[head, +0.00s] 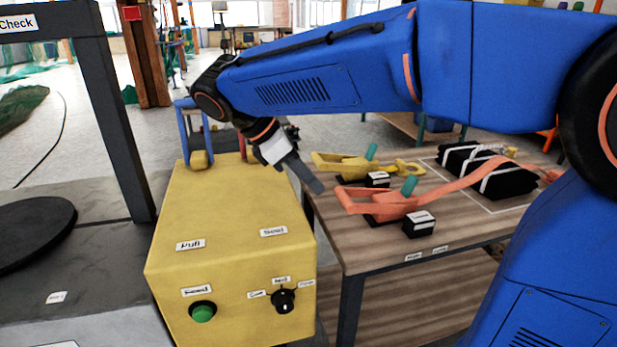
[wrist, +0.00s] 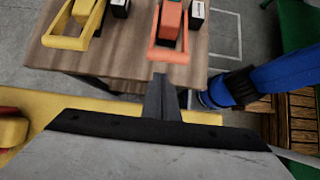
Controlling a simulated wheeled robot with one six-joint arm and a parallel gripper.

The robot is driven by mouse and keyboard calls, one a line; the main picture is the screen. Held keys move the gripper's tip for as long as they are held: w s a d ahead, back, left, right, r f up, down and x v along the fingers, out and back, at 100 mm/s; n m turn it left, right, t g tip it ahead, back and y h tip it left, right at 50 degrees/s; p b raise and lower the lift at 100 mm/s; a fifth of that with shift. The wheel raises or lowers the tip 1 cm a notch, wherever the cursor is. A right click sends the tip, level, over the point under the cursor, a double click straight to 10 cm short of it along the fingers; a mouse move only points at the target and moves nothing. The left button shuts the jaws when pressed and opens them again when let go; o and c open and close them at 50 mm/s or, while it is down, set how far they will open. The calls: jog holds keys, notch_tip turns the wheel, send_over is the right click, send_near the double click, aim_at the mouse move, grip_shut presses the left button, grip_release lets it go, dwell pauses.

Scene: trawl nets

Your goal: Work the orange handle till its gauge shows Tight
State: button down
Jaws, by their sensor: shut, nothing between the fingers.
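The orange handle (head: 358,202) belongs to a ratchet on the wooden table, with an orange strap running right to a black bundle (head: 484,172). In the wrist view the orange handle (wrist: 168,53) lies just beyond my fingertips. My gripper (head: 318,187) is shut and empty, pointing down and right, close to the orange handle's left end. I cannot tell whether it touches the handle. In the wrist view my gripper (wrist: 161,78) shows as one dark closed pair of fingers. A small black box with a white face (head: 419,223) sits by the orange ratchet; its reading is too small to tell.
A yellow ratchet handle (head: 335,162) lies behind the orange one, with its own small box (head: 378,179). A yellow machine (head: 225,215) with a green button (head: 203,312) and a black knob (head: 284,300) stands left of the table (head: 340,240). A dark frame (head: 125,120) rises at left.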

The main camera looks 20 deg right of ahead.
jog(key=x, duration=0.6)
jog(key=shift+d+f, duration=0.15)
jog(key=shift+f, duration=0.05)
jog(key=shift+r, duration=0.2)
